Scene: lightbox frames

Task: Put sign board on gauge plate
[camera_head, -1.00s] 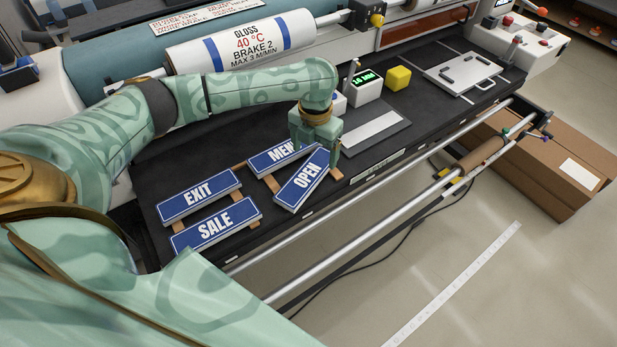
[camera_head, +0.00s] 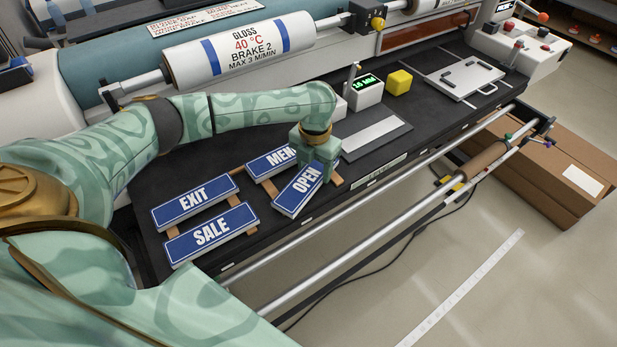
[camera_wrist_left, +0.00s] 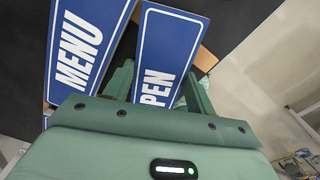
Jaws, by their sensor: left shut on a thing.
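Several blue sign boards with white letters lie on wooden strips: EXIT (camera_head: 195,201), SALE (camera_head: 211,234), MENU (camera_head: 272,161) and OPEN (camera_head: 298,191). My left gripper (camera_head: 322,168) points down at the upper right end of the OPEN board and is shut on it. In the left wrist view, the OPEN board (camera_wrist_left: 168,45) is between the fingers, and the MENU board (camera_wrist_left: 85,45) lies beside it. The gauge plate (camera_head: 371,134), dark with a silver strip, lies to the right of the gripper. My right gripper is not in view.
A gauge block with a green display (camera_head: 366,92) and a yellow cube (camera_head: 399,82) stand behind the plate. A white plate with handles (camera_head: 458,78) is further right. Metal rails (camera_head: 400,175) run along the bench's front edge. A big printed roller (camera_head: 240,52) is behind.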

